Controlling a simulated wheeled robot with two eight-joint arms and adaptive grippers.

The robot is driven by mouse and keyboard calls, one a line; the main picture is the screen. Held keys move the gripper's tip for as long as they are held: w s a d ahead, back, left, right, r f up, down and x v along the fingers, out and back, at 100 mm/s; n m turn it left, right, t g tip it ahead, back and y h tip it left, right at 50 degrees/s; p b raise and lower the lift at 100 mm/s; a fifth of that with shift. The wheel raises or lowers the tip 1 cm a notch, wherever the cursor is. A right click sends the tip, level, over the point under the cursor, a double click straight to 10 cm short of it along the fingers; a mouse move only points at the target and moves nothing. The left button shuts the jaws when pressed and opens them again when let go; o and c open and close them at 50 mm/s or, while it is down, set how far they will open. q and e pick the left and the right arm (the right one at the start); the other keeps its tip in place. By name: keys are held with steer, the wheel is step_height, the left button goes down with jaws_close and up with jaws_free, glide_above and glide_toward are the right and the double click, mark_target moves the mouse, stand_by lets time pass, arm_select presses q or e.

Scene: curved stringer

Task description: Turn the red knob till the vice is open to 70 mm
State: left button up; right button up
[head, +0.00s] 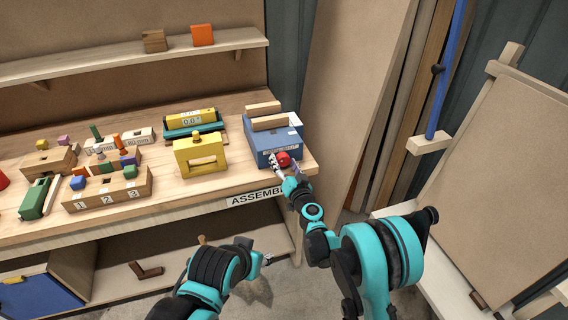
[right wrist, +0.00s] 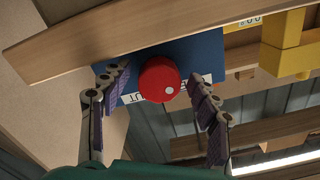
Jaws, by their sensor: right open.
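The blue vice (head: 262,137) stands at the right end of the workbench, with two pale wooden bars on top, a narrow gap between them. Its red knob (head: 283,158) is on the front face. In the right wrist view the round red knob (right wrist: 159,79) has a pale dot on its face, and part of a white label shows beside it. My right gripper (right wrist: 160,74) is open, one finger on each side of the knob, with visible gaps to it. In the head view the right gripper (head: 281,166) is at the knob. My left gripper (head: 267,260) hangs low before the bench; its fingers are unclear.
A yellow block with a slot (head: 201,156) stands left of the vice. Behind it is a yellow and teal device with a numeric display (head: 192,119). Wooden blocks and coloured pieces fill the bench's left side. A shelf (head: 130,62) runs above. Boards lean at right.

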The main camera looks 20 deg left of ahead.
steer(key=shift+d, duration=0.1)
steer(key=v, duration=1.2)
